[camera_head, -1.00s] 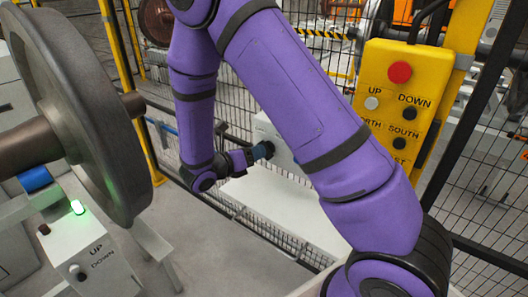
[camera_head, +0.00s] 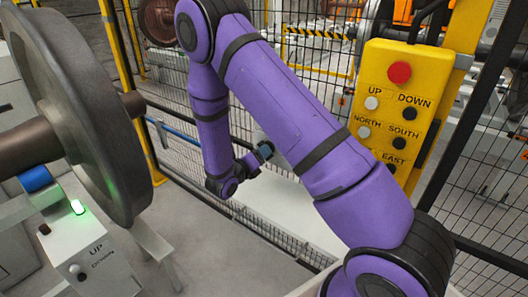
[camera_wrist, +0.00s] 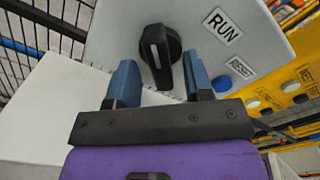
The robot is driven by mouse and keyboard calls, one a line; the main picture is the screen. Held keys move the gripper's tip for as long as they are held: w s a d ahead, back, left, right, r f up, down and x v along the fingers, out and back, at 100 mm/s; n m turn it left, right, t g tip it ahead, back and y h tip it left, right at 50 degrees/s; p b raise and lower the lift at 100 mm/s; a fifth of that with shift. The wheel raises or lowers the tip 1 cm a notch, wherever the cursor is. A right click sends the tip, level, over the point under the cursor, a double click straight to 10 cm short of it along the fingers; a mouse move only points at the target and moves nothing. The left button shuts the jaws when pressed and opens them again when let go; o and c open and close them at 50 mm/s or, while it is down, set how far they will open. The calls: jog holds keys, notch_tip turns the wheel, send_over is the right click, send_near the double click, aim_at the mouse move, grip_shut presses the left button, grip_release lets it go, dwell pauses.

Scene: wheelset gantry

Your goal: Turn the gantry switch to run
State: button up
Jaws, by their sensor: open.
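In the wrist view, the gantry switch is a black rotary knob (camera_wrist: 160,55) with a white pointer line, on a light grey panel (camera_wrist: 120,25). The pointer is roughly upright in this picture. The RUN label (camera_wrist: 222,26) is up and right of the knob. A blue button (camera_wrist: 222,84) sits by the RESET label (camera_wrist: 241,67). My gripper (camera_wrist: 158,78) is open, with its two blue fingers on either side of the knob's lower end. I cannot tell whether they touch it. In the head view my gripper (camera_head: 264,152) is small and the knob cannot be made out.
A yellow pendant (camera_head: 395,100) with a red button and direction buttons hangs at the right, by my arm. A mesh fence (camera_head: 320,75) stands behind. A large wheelset (camera_head: 75,110) and an UP/DOWN box (camera_head: 85,245) with a lit green lamp are at the left.

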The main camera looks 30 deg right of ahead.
jog(key=shift+x, duration=1.15)
jog(key=c, duration=0.7)
jog(key=shift+o, duration=0.2)
